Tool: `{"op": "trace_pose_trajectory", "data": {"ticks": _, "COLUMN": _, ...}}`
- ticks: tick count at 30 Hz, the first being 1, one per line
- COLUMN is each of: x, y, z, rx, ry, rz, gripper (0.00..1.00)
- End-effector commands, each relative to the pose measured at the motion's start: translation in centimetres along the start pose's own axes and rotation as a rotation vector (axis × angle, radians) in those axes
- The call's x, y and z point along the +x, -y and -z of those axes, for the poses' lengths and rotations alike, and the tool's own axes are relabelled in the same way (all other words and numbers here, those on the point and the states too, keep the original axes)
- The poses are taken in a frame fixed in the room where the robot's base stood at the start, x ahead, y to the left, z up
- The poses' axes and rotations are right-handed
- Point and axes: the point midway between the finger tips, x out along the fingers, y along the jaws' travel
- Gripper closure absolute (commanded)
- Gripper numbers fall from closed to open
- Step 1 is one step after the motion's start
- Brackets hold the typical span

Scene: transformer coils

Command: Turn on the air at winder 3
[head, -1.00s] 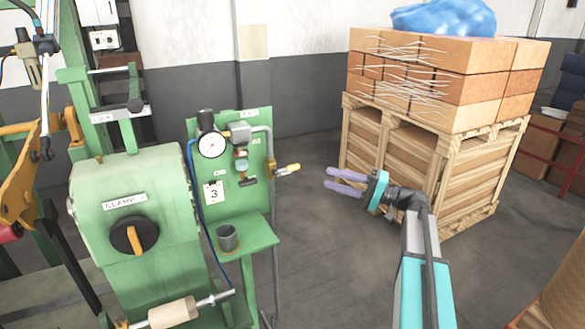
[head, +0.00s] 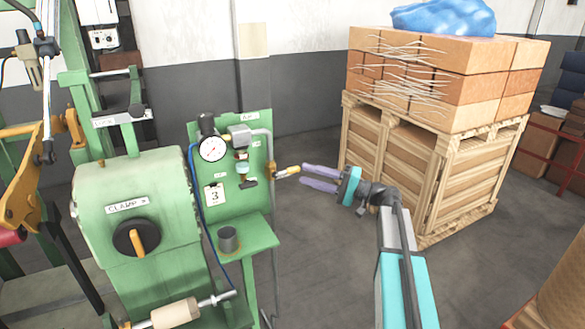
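The green air panel (head: 236,190) of winder 3 stands left of centre, with a tag reading 3 (head: 214,195) and a round pressure gauge (head: 213,148). A small valve with a yellow handle (head: 287,171) sticks out from the panel's right edge, on the grey pipe. The handle points right, roughly level.
The green winder body (head: 145,210) with a black CLAMP knob (head: 135,238) stands left of the panel. A cup (head: 228,238) sits on the panel's shelf. A wooden crate with stacked boxes (head: 440,165) stands close behind my arm. The floor between is clear.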

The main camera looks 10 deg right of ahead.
Motion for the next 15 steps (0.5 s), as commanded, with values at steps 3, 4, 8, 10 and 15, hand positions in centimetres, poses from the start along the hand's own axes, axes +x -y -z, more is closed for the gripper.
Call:
{"op": "trace_pose_trajectory", "data": {"ticks": 3, "x": 1.9, "y": 0.2, "z": 0.0, "rx": 0.001, "ry": 0.002, "rz": 0.0, "gripper": 0.66}}
{"op": "trace_pose_trajectory", "data": {"ticks": 4, "x": 2.3, "y": 0.2, "z": 0.0, "rx": 0.001, "ry": 0.002, "rz": 0.0, "gripper": 0.66}}
{"op": "trace_pose_trajectory", "data": {"ticks": 8, "x": 4.0, "y": 0.2, "z": 0.0, "rx": 0.001, "ry": 0.001, "rz": 0.0, "gripper": 0.66}}
{"op": "trace_pose_trajectory", "data": {"ticks": 10, "x": 4.7, "y": 0.2, "z": 0.0, "rx": 0.001, "ry": 0.001, "rz": 0.0, "gripper": 0.66}}
{"op": "trace_pose_trajectory", "data": {"ticks": 15, "x": 5.9, "y": 0.1, "z": 0.0, "rx": 0.0, "ry": 0.0, "rz": 0.0, "gripper": 0.66}}
